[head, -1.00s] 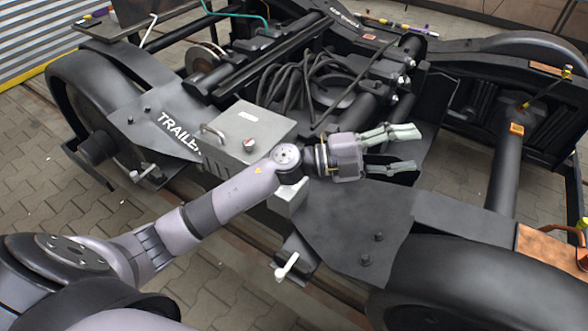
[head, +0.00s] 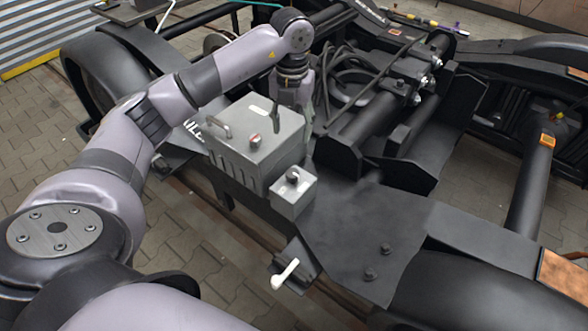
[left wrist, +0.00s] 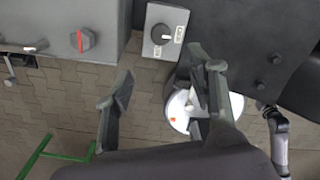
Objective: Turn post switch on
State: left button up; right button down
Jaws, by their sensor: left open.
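The post switch is a small light-grey box (head: 292,194) with a dark round knob (head: 293,175) on top, fixed at the bogie frame's near edge beside a larger grey box. In the left wrist view the switch box (left wrist: 178,15) shows at the top centre, with its dark knob (left wrist: 161,34) and small white labels. My left gripper (head: 291,115) points down behind the larger box, farther back than the switch. In the left wrist view its two fingers (left wrist: 162,92) are spread and empty, apart from the knob. A dark jointed shape at that view's right edge may be my right arm; its jaws are unclear.
The larger grey box (head: 240,150) has a handle and a red-marked knob (head: 255,140). A white-handled lever (head: 286,273) sits low on the near side. A flat black plate (head: 365,225) lies right of the switch. Black cables (head: 350,75) coil behind. Green tubing (left wrist: 35,155) shows at lower left.

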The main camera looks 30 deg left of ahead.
aim_at(292, 172)
pick_arm(q)
notch_tip(292, 172, down, 16)
jog(key=shift+r+b, duration=0.1)
jog(key=shift+b, duration=0.75)
pick_arm(e)
jog(key=w+r, duration=0.3)
jog(key=r, duration=0.2)
jog(key=shift+w+a, duration=0.2)
pick_arm(q)
jog(key=shift+c, duration=0.6)
jog(key=c, duration=1)
